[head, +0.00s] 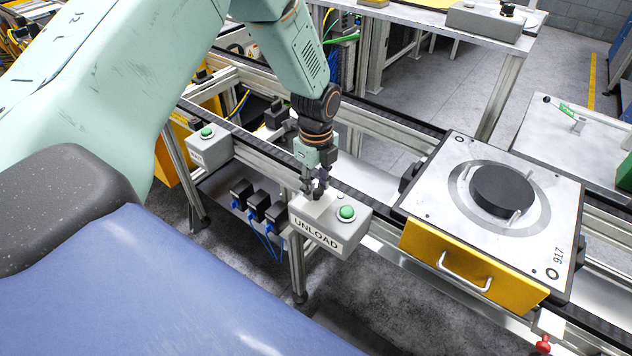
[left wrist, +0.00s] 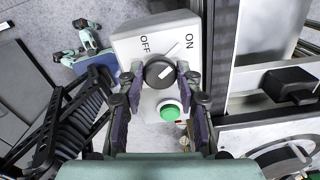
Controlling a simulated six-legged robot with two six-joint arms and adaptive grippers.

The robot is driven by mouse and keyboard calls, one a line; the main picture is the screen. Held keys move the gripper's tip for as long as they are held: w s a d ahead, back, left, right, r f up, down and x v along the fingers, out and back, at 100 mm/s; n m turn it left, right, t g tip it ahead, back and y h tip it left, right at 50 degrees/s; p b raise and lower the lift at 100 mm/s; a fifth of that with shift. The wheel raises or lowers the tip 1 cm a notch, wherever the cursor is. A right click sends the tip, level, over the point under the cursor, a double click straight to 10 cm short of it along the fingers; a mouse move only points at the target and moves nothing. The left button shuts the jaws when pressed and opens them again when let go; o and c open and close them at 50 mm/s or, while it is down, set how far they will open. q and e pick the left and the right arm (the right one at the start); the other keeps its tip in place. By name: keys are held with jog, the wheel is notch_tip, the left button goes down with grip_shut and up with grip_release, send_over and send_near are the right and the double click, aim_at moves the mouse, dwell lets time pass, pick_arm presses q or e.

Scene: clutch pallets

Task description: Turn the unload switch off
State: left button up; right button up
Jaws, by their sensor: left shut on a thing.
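The white unload box (head: 327,238), lettered UNLOAD, is mounted on the conveyor's near side. It has a green button (head: 347,212) on top. In the left wrist view the black rotary switch knob (left wrist: 159,73) sits between the OFF and ON labels, above the green button (left wrist: 168,112). Its white mark points up and right, toward ON. My left gripper (head: 319,190) comes down from above and is shut on the knob, with one finger on each side. In the head view the gripper mostly hides the knob. My right gripper is not in view.
A yellow-fronted pallet (head: 471,263) marked 917 carries a black round part (head: 502,190), right of the unload box. A similar white box (head: 210,147) with a green button stands farther left along the rail. Black connectors with blue cables (head: 258,206) hang below the conveyor.

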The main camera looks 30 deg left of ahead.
aim_at(316, 187)
pick_arm(q)
jog(key=n+p, duration=0.1)
jog(key=n, duration=0.5)
jog(key=shift+r+p, duration=0.1)
jog(key=shift+p, duration=0.2)
jog(key=n+p, duration=0.1)
jog(key=n, duration=0.3)
jog(key=shift+w+n, duration=0.1)
jog(key=shift+n, duration=0.3)
jog(key=o, duration=1.2)
jog(key=shift+c, duration=0.2)
notch_tip(316, 187, up, 12)
